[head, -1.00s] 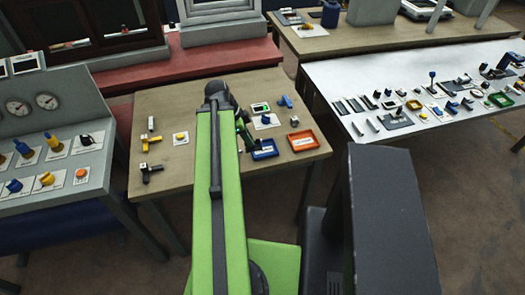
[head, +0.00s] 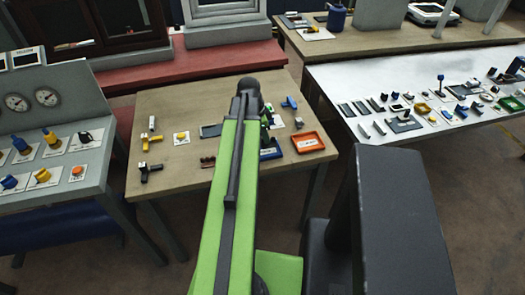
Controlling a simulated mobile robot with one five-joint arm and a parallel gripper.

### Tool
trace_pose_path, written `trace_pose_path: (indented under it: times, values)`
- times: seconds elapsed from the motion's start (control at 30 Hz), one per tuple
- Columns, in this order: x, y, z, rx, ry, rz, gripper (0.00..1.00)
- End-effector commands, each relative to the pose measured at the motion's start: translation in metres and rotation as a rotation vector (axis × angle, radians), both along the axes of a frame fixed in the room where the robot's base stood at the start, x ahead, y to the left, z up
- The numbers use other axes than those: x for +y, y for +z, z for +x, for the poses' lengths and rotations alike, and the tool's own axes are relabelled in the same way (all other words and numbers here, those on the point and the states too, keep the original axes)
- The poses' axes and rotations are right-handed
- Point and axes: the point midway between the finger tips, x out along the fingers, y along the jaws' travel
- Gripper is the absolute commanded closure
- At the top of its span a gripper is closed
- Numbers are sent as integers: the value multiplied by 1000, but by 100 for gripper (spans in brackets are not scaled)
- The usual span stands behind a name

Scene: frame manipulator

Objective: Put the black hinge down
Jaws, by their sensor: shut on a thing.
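My green arm reaches over the wooden table (head: 178,105) and covers much of its middle. My gripper (head: 266,138) shows only as a green and dark sliver at the right side of the arm, by the blue tray (head: 271,154). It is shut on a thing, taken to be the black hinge. The hinge itself is hidden behind the arm, and I cannot tell its height above the table.
A red-orange tray (head: 308,142) sits at the table's right. A black part (head: 150,171), a yellow part (head: 150,144) and a yellow button (head: 181,137) lie left. A dark plate (head: 211,130) and small brown part (head: 208,161) lie just left of the arm.

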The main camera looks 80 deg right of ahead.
Motion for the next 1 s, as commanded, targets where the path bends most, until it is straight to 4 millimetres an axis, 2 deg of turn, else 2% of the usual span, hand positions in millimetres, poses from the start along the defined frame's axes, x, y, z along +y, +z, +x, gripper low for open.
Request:
trace_pose_path:
  times: [0.03, 0.27, 0.53, 0.77, 0.97, 1.0]
  values:
    - [-5, -8, 7, 0, 0, 0, 100]
    - [-6, -10, 13, 0, -2, 0, 100]
    - [-6, -52, 12, 1, -2, 0, 100]
    - [-6, -48, 12, 1, -2, 0, 100]
    - [-6, -54, 12, 1, -3, 0, 100]
    - [-6, -52, 12, 1, -3, 0, 81]
